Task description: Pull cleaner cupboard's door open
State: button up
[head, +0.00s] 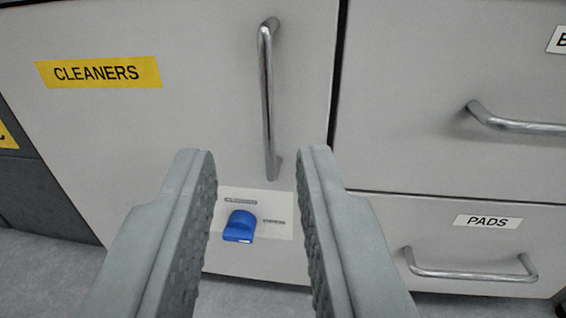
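The cleaner cupboard's door (180,130) is a light grey panel with a yellow "CLEANERS" label (99,73) at its upper left. It looks closed, flush with the front beside it. Its handle (266,100) is a vertical metal bar near the door's right edge. A blue knob (240,226) sits on a pale plate with small markings low on the door. My gripper (253,165) is open and empty, with its two fingers apart. In the picture the lower end of the handle and the blue knob show between the fingers. No contact with the handle shows.
To the right are drawers with horizontal metal handles; the lower one has a "PADS" label (488,221) and a handle (470,275). The upper drawer's handle (515,123) sticks out near the right picture edge. Grey floor (40,275) shows at the lower left.

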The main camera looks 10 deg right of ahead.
aim_at(267, 101)
jog(key=w+f, duration=0.1)
jog(key=w, duration=0.4)
jog(key=w+d+f, duration=0.1)
jog(key=w, duration=0.5)
jog(key=w+d+f, duration=0.1)
jog(key=w, duration=0.4)
jog(key=shift+w+d, duration=0.1)
jog(key=shift+w, duration=0.1)
grip_shut()
